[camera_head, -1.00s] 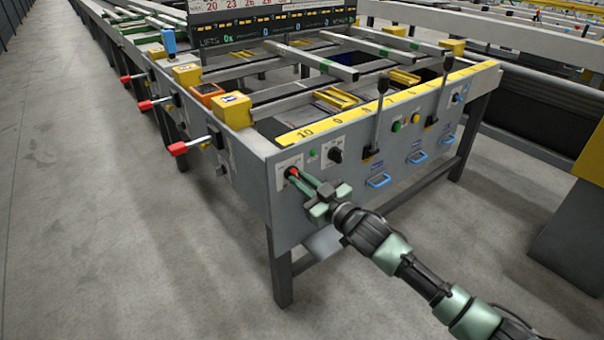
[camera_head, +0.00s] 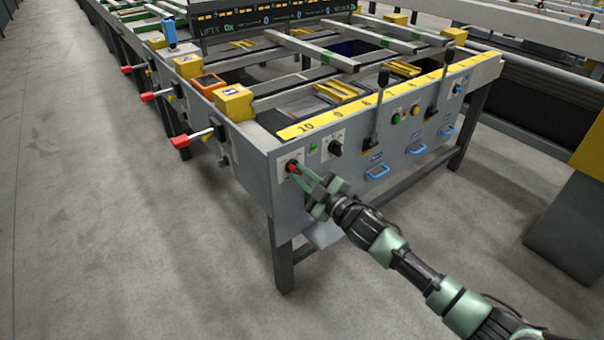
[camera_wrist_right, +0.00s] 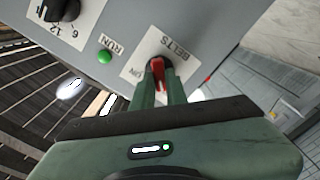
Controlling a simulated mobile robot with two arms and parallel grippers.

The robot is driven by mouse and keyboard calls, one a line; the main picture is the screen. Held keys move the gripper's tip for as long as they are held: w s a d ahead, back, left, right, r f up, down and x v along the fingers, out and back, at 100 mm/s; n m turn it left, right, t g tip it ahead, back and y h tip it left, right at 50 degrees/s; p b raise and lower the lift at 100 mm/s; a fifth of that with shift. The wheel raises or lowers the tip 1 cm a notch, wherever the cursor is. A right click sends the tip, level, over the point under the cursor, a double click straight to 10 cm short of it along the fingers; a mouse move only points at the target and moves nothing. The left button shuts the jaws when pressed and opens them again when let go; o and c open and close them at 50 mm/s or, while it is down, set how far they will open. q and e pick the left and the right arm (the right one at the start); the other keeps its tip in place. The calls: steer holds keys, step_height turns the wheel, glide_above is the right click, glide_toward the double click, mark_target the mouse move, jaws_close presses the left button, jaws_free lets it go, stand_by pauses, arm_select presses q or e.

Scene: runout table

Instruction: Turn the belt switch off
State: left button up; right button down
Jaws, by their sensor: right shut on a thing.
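The belt switch (camera_head: 291,166) is a red knob on a light plate at the left end of the table's front panel. In the right wrist view the red knob (camera_wrist_right: 158,74) sits under the word BELTS, with ON lettering beside it. My right gripper (camera_head: 298,170) reaches the panel from the lower right, and its green fingers are shut on the knob. In the right wrist view the fingers (camera_wrist_right: 158,88) stand on either side of it and hide part of it. My left gripper is in neither view.
A green RUN light (camera_wrist_right: 104,57) and a black rotary knob (camera_head: 335,148) sit close by on the panel. Black levers (camera_head: 377,108) and blue handles (camera_head: 377,172) stand further right. Red-tipped levers (camera_head: 192,138) stick out on the left side. The floor at left is clear.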

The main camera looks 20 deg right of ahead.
stand_by(0.3)
steer(key=c, duration=1.4)
jaws_free()
steer(key=shift+c, duration=0.2)
